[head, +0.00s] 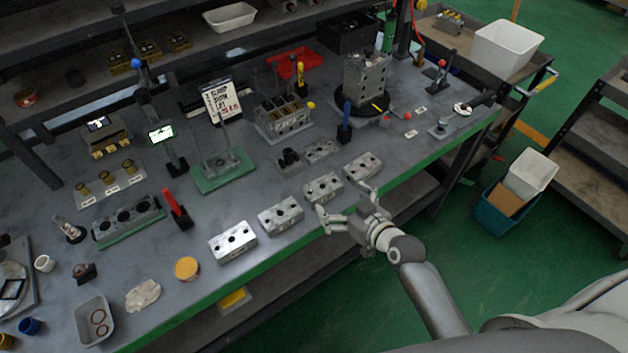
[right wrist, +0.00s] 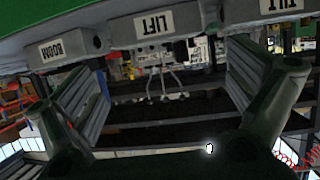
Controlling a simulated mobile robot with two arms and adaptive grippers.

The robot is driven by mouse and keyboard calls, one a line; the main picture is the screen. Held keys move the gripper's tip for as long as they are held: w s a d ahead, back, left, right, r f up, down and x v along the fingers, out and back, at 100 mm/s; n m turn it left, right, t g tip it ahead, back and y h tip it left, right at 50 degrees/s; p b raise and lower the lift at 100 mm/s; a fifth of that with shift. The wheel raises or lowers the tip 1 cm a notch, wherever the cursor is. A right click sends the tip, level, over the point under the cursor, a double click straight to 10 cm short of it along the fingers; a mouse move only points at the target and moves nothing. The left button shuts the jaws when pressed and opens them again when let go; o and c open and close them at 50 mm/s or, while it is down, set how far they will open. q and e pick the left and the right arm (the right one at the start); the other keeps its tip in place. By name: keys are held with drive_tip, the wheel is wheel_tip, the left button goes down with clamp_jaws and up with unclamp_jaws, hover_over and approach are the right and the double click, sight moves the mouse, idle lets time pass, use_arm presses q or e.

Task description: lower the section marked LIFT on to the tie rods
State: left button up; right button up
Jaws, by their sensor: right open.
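The LIFT section is a grey metal block with a white label, seen upside down in the right wrist view (right wrist: 152,24). From its neighbours I take it to be the third block from the left (head: 323,187) in the front row, though its label is unreadable in the head view. My right gripper (head: 345,205) is open at the table's front edge, its fingers spread before this block and apart from it. Thin upright tie rods stand on the green base plate (head: 226,180), with a dark-holed part between them. My left gripper is not in view.
BOOM (right wrist: 68,48) and TILT (right wrist: 273,8) blocks flank LIFT. A red-handled tool (head: 176,210) and a written card (head: 222,101) stand near the green plate. A large block (head: 366,78) stands on a turntable farther back. Bare tabletop lies between plate and front row.

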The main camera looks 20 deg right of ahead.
sight(324, 188)
drive_tip(key=x, duration=0.3)
drive_tip(key=shift+w+f, duration=0.15)
drive_tip(key=shift+w, duration=0.1)
drive_tip(key=shift+w+f, duration=0.15)
drive_tip(key=shift+w, duration=0.15)
drive_tip(key=shift+w+a+f, duration=0.1)
drive_tip(key=shift+w+a, duration=0.1)
drive_tip(key=shift+w+a+f+p, duration=0.2)
drive_tip(key=shift+w+p, duration=0.1)
drive_tip(key=shift+w, duration=0.25)
drive_tip(key=x, duration=0.3)
drive_tip(key=shift+f, duration=0.1)
drive_tip(key=shift+w+f, duration=0.15)
drive_tip(key=shift+w, duration=0.1)
drive_tip(key=shift+w+a, duration=0.1)
drive_tip(key=shift+w, duration=0.05)
drive_tip(key=shift+c, duration=0.4)
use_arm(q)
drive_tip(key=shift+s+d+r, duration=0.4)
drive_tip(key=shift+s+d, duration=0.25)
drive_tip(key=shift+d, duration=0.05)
use_arm(e)
drive_tip(key=c, duration=0.9)
